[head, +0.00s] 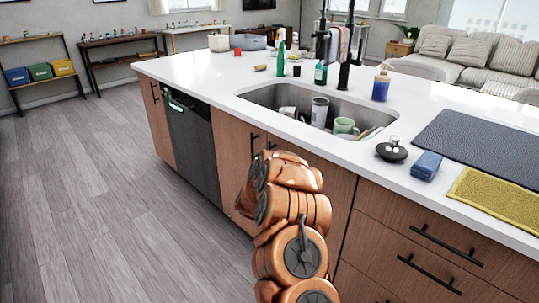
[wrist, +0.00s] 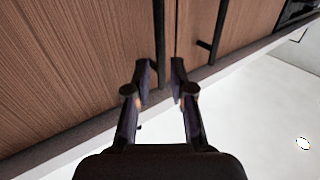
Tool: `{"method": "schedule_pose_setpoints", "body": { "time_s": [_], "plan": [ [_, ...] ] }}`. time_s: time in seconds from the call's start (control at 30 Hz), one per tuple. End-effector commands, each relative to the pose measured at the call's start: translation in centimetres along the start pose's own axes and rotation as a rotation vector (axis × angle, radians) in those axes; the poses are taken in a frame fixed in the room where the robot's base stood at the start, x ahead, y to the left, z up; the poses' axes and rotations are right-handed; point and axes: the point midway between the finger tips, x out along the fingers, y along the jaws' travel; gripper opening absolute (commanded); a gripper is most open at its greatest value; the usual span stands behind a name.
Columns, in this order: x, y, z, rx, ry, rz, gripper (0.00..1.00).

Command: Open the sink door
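The sink cabinet has two brown wood-grain doors under the sink. In the head view the left door (head: 229,135) and the right door (head: 333,183) look shut, though my arm hides part of both. The wrist view is turned over, with the counter at the bottom. There my gripper (wrist: 160,68) is open, its fingertips on either side of the dark bar handle (wrist: 159,40) of one door (wrist: 75,65). I cannot tell whether they touch it. The other door's handle (wrist: 212,35) is to the right. In the head view my arm hides my gripper's fingertips.
The white counter (head: 205,72) overhangs the doors, and its edge (wrist: 90,138) runs close below the fingers in the wrist view. A dark dishwasher (head: 193,148) is left of the doors, and drawers (head: 430,225) are right. The wooden floor (head: 90,200) at left is clear.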

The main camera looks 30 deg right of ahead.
Motion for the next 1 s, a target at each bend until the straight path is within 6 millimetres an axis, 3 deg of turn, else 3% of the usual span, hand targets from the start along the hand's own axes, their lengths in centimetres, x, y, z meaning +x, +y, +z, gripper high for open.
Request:
{"method": "schedule_pose_setpoints", "body": {
  "time_s": [0.5, 0.97, 1.0],
  "plan": [
    [4.6, 0.0, 0.0, 0.001, -0.001, 0.0, 0.23],
    [5.1, -0.1, 0.0, 0.001, -0.002, -0.002, 0.23],
    [5.1, -0.1, 0.0, 0.001, -0.002, -0.002, 0.18]
  ]
}}
